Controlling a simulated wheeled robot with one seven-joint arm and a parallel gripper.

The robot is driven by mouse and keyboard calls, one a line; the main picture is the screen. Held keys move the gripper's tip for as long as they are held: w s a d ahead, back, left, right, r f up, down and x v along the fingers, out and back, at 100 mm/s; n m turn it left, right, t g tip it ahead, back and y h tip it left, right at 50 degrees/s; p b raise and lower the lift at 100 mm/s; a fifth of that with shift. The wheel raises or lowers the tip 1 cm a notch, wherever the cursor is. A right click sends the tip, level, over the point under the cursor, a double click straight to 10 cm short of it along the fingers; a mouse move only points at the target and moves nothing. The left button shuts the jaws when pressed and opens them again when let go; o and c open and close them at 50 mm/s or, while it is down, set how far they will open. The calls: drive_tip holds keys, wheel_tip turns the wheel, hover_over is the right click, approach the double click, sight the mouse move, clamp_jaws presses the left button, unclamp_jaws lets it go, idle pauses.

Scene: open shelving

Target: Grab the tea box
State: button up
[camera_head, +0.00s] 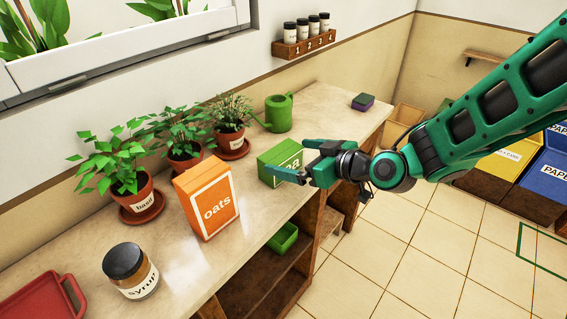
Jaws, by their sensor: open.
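The tea box (275,158) is a green box on the light countertop, to the right of the orange oats box. Its label is partly hidden by my gripper; only an "a" shows. My gripper (303,160) comes in from the right at the end of the green arm. Its fingers are open, one towards the back and one towards the front of the tea box's right end. I cannot tell whether they touch it.
An orange oats box (207,198) and a syrup jar (131,272) stand to the left. Potted herbs (181,137) and a green watering can (279,113) stand behind. A sponge (363,102) lies at the far right end. Bare counter (330,104) lies beyond the gripper.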

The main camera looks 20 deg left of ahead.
sight(288, 156)
drive_tip(key=shift+x, duration=2.75)
drive_tip(key=shift+d+f, duration=0.1)
drive_tip(key=shift+d, duration=0.05)
drive_tip(key=c, duration=0.8)
